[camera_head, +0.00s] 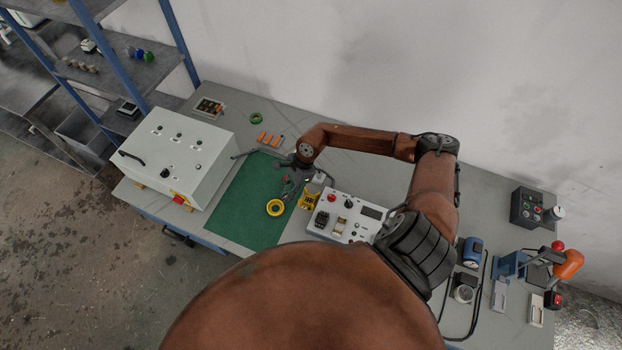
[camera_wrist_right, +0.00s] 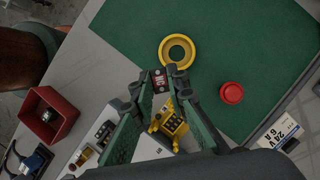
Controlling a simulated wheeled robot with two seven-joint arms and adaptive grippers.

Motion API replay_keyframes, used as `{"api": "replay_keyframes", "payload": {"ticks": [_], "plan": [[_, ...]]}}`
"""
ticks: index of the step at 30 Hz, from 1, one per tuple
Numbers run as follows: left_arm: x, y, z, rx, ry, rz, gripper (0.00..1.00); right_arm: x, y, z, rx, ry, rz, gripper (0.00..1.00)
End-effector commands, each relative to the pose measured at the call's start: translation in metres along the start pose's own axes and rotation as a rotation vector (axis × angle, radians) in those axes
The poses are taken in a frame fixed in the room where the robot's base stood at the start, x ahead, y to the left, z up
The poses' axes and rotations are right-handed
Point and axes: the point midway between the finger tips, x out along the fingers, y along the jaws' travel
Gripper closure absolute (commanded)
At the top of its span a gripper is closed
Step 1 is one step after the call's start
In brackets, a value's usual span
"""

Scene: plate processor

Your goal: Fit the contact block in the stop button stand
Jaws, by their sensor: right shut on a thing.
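My right gripper (camera_head: 288,189) hangs over the right edge of the green mat. In the right wrist view its fingertips (camera_wrist_right: 165,80) are shut on the contact block (camera_wrist_right: 160,80), a small dark block with a red and white label. The yellow stand (camera_head: 309,201) is just right of the gripper; it shows partly between the fingers in the right wrist view (camera_wrist_right: 173,123). A yellow ring (camera_head: 275,208) lies on the mat, also beyond the fingertips in the right wrist view (camera_wrist_right: 177,50). A red button head (camera_wrist_right: 231,93) lies apart from it. My left gripper is out of view.
The green mat (camera_head: 235,207) is mostly bare. A white cabinet (camera_head: 178,150) stands left of it, a white control box (camera_head: 347,217) right of the stand. Orange pieces (camera_head: 270,138) and a green ring (camera_head: 256,118) lie behind. The right wrist view shows a red bin (camera_wrist_right: 60,100).

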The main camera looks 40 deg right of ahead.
Motion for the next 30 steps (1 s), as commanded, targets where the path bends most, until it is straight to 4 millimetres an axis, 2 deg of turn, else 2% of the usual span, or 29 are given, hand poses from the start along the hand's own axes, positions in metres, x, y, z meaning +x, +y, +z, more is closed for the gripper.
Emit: {"api": "replay_keyframes", "payload": {"ticks": [1,3,6,12,20,30], "plan": [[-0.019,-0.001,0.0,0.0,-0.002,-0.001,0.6,-0.009,0.004,-0.011,0.125,0.003,-0.047,1.0],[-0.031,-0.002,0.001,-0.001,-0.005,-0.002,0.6,-0.013,0.004,-0.026,0.288,0.003,-0.117,1.0],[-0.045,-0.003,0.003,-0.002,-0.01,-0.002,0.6,-0.018,0.005,-0.045,0.485,0.003,-0.201,1.0],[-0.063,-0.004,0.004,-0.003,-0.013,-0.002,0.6,-0.029,0.009,-0.072,0.739,0.003,-0.307,1.0],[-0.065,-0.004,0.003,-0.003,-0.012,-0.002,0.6,-0.03,0.011,-0.084,0.836,0.001,-0.347,1.0],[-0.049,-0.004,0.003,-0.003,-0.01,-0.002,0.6,-0.009,0.011,-0.092,0.836,0.002,-0.344,1.0]]}}
